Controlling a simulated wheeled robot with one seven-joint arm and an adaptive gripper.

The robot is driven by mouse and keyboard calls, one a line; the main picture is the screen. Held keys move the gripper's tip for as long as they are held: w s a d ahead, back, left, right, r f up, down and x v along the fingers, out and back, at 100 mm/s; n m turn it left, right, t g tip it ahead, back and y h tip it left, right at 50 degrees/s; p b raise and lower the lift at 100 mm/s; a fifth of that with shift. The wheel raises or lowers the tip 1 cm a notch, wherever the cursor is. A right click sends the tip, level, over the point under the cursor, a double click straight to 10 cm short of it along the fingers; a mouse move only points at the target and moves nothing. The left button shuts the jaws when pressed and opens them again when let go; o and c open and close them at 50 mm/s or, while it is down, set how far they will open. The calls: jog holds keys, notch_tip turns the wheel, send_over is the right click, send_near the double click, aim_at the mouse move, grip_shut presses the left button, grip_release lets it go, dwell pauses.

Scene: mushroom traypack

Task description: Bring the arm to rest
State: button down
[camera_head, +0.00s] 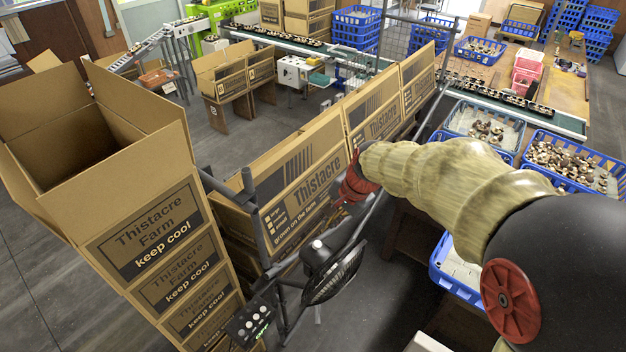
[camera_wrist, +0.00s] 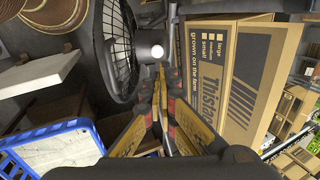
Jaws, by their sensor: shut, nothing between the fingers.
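My arm reaches in from the right in the head view, in a pale ribbed sleeve. My gripper (camera_head: 347,192) is at its end, with red parts showing, beside a cardboard box (camera_head: 300,190) printed "Thistacre". In the wrist view my gripper (camera_wrist: 160,78) points away from the camera with its fingers together and nothing between them. A black caged fan (camera_head: 335,270) stands just below the gripper in the head view. The fan (camera_wrist: 118,45) is close to the left of the fingers in the wrist view, and the printed box (camera_wrist: 240,75) is close to the right.
Tall stacked cartons (camera_head: 150,225) stand at the left, the top one open. A metal frame (camera_head: 262,225) with a button panel (camera_head: 252,322) is near the fan. Blue crates of mushrooms (camera_head: 540,168) sit at the right. A conveyor (camera_head: 290,45) crosses behind. Open floor (camera_head: 225,140) lies beyond the boxes.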

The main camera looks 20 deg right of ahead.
jog(key=s+a+f+n+t+h+b, duration=0.1)
jog(key=s+f+n+b, duration=0.3)
jog(key=s+b, duration=0.6)
jog(key=s+a+f+n+t+h+b, duration=0.1)
jog(key=s+f+n+b, duration=0.3)
jog(key=s+n+b, duration=0.3)
jog(key=s+b, duration=0.4)
jog(key=shift+a+f+n+b, duration=0.15)
jog(key=shift+a+n+b, duration=0.1)
jog(key=shift+n+b, duration=0.15)
